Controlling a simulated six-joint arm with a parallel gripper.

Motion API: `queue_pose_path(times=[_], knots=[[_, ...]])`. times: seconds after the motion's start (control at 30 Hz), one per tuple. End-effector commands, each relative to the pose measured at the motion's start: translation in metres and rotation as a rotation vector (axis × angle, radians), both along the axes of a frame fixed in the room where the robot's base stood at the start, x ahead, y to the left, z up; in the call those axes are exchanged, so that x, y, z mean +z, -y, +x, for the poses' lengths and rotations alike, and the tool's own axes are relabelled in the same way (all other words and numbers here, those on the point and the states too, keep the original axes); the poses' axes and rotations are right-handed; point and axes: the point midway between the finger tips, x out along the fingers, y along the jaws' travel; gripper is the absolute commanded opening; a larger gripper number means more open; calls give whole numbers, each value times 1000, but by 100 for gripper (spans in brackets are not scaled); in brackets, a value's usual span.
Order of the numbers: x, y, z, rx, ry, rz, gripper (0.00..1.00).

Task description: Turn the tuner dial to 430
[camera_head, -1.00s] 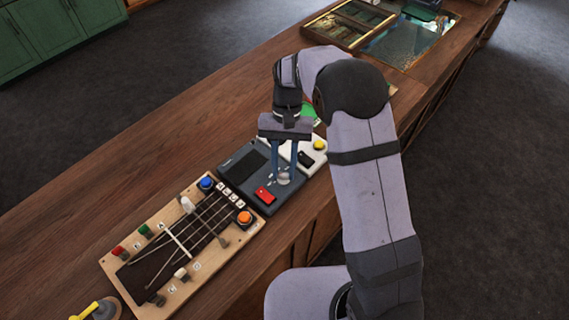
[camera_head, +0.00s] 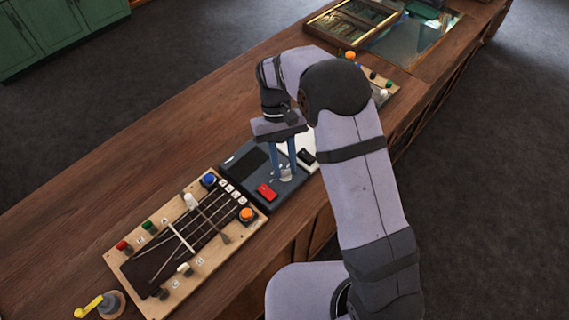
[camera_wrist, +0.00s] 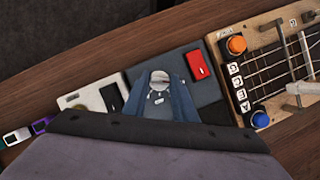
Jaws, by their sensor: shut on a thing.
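The tuner (camera_head: 252,187) is a dark grey box with a dark screen (camera_head: 247,164) and a red switch (camera_head: 266,191). Its pale round dial (camera_head: 286,175) is near the right front edge. My gripper (camera_head: 284,176) points down at the dial, with its blue fingers shut on it. In the wrist view the dial (camera_wrist: 159,77) sits between the two fingertips, with small white marks beside it. The red switch (camera_wrist: 200,64) is to its right. The number that the dial points to is too small to read, and the fingers cover part of the dial.
A wooden string board (camera_head: 120,262) with coloured buttons and pegs stands to the left of the tuner. A white box (camera_head: 300,141) with a black switch (camera_head: 306,156) adjoins its right side. A yellow-handled crank (camera_head: 90,306) is at the lower left. The counter behind is clear.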

Motion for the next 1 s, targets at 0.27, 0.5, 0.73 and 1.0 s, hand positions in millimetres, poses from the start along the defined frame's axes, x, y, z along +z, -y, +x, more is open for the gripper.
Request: queue_pose_path(times=[0.27, 0.5, 0.73, 1.0], knots=[[2, -1, 2, -1, 8, 3, 44], [1, 0, 1, -2, 4, 1, 44], [8, -2, 5, -2, 6, 2, 44], [40, -5, 19, -2, 10, 3, 44]])
